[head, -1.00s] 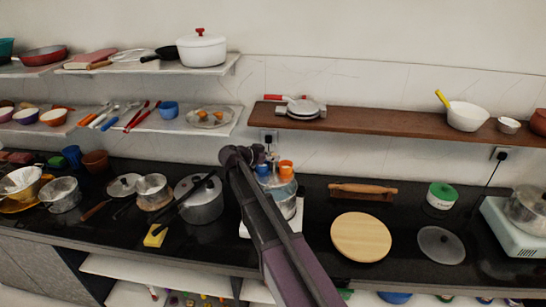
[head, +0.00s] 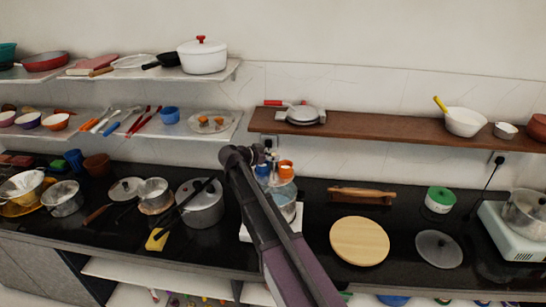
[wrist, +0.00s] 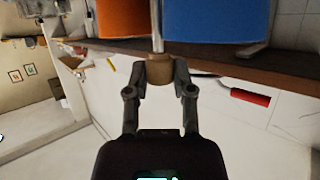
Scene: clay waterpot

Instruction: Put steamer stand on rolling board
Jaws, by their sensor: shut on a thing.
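In the wrist view my gripper (wrist: 160,85) is shut on a round brown knob (wrist: 160,68) at the end of a thin metal rod, which looks like the top of the steamer stand. An orange cup (wrist: 122,18) and a blue cup (wrist: 215,20) sit on either side of the rod. In the head view these cups show at the top of the shiny steamer stand (head: 284,190), partly behind my arm. My gripper is mostly hidden there. The round pale wooden rolling board (head: 360,241) lies bare on the counter, to the right of the stand.
A rolling pin (head: 362,195) lies behind the board, and a grey lid (head: 438,249) and green-lidded jar (head: 440,199) are to its right. A pressure cooker (head: 202,208) stands left of the stand. A brown shelf (head: 390,126) runs above the counter.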

